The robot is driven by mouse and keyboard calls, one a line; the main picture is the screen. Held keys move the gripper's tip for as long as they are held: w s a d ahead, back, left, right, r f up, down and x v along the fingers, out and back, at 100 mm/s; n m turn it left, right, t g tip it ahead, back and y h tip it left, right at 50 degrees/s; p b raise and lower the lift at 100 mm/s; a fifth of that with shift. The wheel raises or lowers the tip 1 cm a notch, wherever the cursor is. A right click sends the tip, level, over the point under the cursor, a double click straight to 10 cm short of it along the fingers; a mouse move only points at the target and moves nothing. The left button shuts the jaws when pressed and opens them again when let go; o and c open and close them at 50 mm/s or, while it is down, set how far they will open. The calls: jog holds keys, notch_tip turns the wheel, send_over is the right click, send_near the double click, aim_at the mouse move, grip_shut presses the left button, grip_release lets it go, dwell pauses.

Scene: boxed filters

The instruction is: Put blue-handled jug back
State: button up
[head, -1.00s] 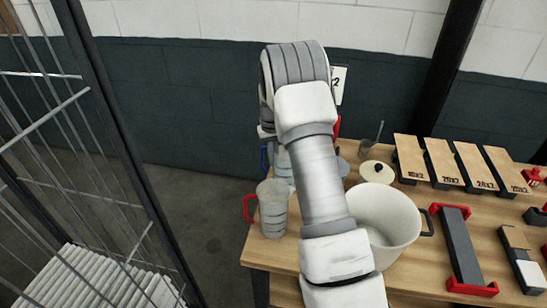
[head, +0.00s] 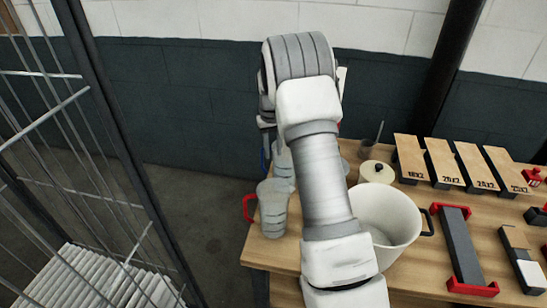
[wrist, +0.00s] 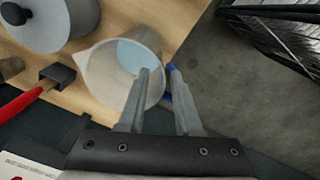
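The blue-handled jug (head: 284,166) is clear, with a pale wall, and stands near the table's far left corner, partly hidden behind my arm. In the wrist view the jug (wrist: 105,68) shows from above, with pale blue inside. Its blue handle (wrist: 168,98) shows between the fingers and is partly covered by them. My gripper (wrist: 158,69) is open; its left finger overlaps the jug's rim and its right finger lies outside by the handle. I cannot tell whether either finger touches. In the head view my arm hides the fingers.
A red-handled jug (head: 272,208) stands in front, near the table's left edge. A white pot (head: 388,222) is right of my arm, with a cream lidded pot (head: 377,172) behind it. A grey lidded pot (wrist: 58,20) is beside the blue-handled jug. A wire cage (head: 60,130) stands left.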

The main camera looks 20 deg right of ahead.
notch_tip(320, 180, up, 9)
jog(key=s+a+r+t, duration=0.1)
jog(key=s+a+r, duration=0.3)
jog(key=s+r, duration=0.3)
jog(key=s+a+r+t, duration=0.2)
jog(key=s+a+r, duration=0.2)
jog(key=s+r, duration=0.3)
jog(key=s+a+t, duration=0.1)
jog(key=s+a, duration=0.1)
jog(key=s, duration=0.8)
jog(key=s+a+f+n+t, duration=0.1)
jog(key=s+a, duration=0.2)
jog(key=s, duration=0.7)
jog(key=shift+s+f+n+t, duration=0.15)
jog(key=shift+f+n+t, duration=0.05)
jog(key=shift+n+t, duration=0.1)
